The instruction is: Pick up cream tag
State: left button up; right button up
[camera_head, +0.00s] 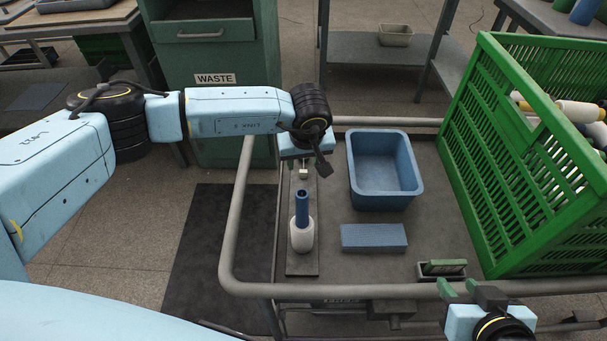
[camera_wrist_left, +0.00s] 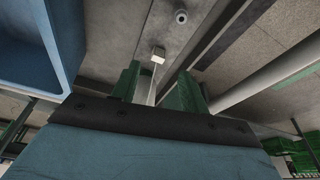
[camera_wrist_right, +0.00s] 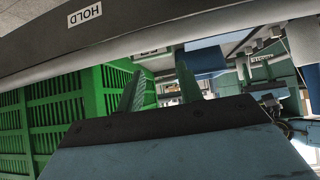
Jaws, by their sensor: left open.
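The cream tag (camera_head: 304,174) is a small pale block near the far end of a narrow dark board (camera_head: 302,268). My left gripper (camera_wrist_left: 160,85) is open and empty. In the head view its light blue body is over the far end of the board, just behind the tag, and its fingers are mostly hidden. In the left wrist view the tag (camera_wrist_left: 158,54) shows just past the fingertips, between their lines, apart from both. My right gripper (camera_wrist_right: 160,88) is open and empty at the cart's near rail, beside the green crate, far from the tag.
A white cone with a blue tube (camera_head: 302,205) stands upright on the board. A blue bin (camera_head: 414,195) and a flat blue block (camera_head: 374,237) lie to its right. A green crate (camera_head: 500,160) of cones fills the cart's right. A grey rail (camera_head: 234,220) surrounds the cart top.

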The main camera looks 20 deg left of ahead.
aim_at(304, 171)
pick_arm(q)
jog(key=b+x, duration=0.2)
jog(key=x, duration=0.2)
jog(key=shift+w+d+f, duration=0.1)
jog(key=shift+d+f, duration=0.05)
jog(key=shift+f, duration=0.3)
pick_arm(e)
jog(key=w+a+r+t+y, duration=0.2)
jog(key=w+r+t, duration=0.3)
jog(key=r, duration=0.4)
jog(key=shift+a+t+y, duration=0.3)
jog(key=shift+a+t, duration=0.3)
jog(key=shift+t, duration=0.3)
pick_arm(q)
jog(key=c, duration=0.8)
